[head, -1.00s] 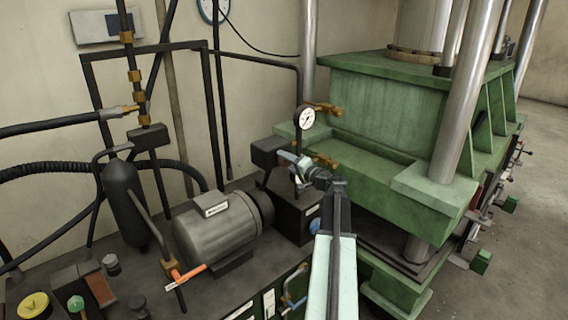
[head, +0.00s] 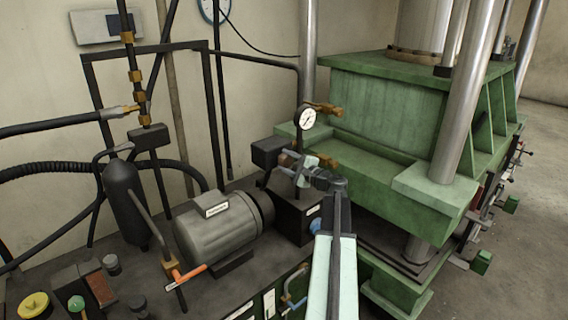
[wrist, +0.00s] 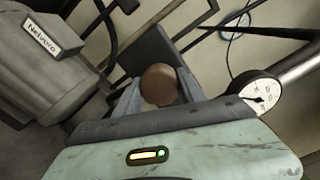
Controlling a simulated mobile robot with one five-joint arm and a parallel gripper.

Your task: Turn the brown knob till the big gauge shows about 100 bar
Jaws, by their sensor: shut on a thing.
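The brown knob (wrist: 160,84) shows as a round brown end between the two fingers in the wrist view. In the head view a small brown part of the knob (head: 286,158) shows at the finger ends. My gripper (head: 293,161) is shut on the knob, one finger on each side of it. The big gauge (head: 307,118) has a white round face and stands just above my gripper in the head view. It also shows in the wrist view (wrist: 263,97), right of the fingers. Its dark needle shows, but the scale is too small to read surely.
A grey motor (head: 218,228) lies to the left of my arm. The green press (head: 385,110) stands close on the right, with brass fittings (head: 328,109) near the gauge. A dark block (head: 296,215) is below my gripper. Black hoses and pipes run at the left.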

